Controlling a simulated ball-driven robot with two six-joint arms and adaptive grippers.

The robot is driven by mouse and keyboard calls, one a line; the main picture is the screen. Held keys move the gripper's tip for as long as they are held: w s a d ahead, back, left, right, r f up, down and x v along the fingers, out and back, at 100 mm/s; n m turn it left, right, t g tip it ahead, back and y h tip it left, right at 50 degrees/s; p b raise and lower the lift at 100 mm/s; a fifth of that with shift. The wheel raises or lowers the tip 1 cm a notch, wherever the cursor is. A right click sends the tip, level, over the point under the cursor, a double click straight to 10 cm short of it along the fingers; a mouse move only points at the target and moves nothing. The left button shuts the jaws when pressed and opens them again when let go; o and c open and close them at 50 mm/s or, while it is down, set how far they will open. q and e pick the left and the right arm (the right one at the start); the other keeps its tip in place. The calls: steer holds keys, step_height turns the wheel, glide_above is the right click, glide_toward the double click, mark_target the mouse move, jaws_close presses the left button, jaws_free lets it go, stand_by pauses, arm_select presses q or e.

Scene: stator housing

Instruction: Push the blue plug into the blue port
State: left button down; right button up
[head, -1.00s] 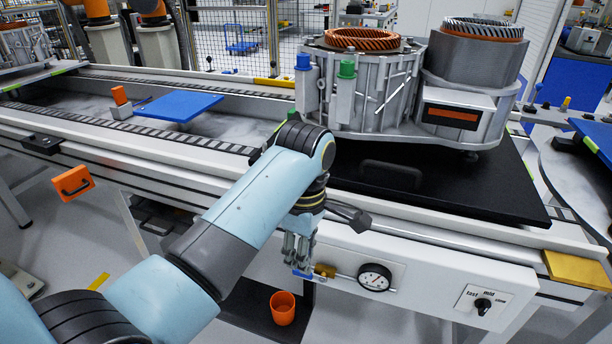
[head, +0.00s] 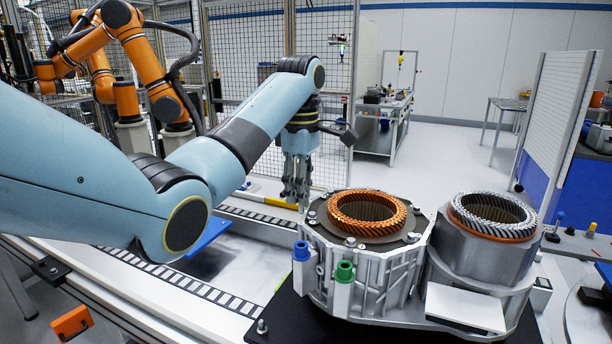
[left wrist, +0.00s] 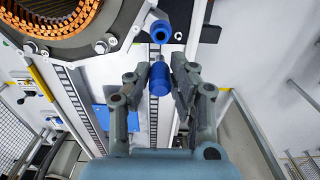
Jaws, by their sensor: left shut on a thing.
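The stator housing (head: 385,275) stands on the bench in the head view, with a copper winding ring on top. The blue port (head: 302,252) is on its near left side, beside a green one (head: 344,272). My left gripper (head: 297,200) points down, left of the housing's top and higher in the picture than the blue port. In the left wrist view its fingers (left wrist: 159,72) are shut on the blue plug (left wrist: 160,80). The plug's narrow grey end faces the blue port (left wrist: 160,33), with a visible gap between them. The plug is not discernible in the head view.
A second metal housing (head: 483,255) with a silver toothed ring stands right of the first. A blue plate (head: 207,240) lies on the bench behind my left arm. An orange handle (head: 72,322) is on the front edge. Orange robot arms (head: 135,60) and mesh fencing stand behind.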

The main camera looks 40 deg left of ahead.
arm_select(q)
steer(key=shift+f, duration=3.1)
steer(key=shift+f+b, duration=0.5)
steer(key=shift+f, duration=1.45)
steer(key=c, duration=0.8)
jaws_free()
steer(key=shift+c, duration=0.2)
steer(key=shift+p, duration=0.45)
steer(key=o, duration=0.8)
steer(key=shift+o, duration=0.2)
steer(key=shift+a, duration=0.2)
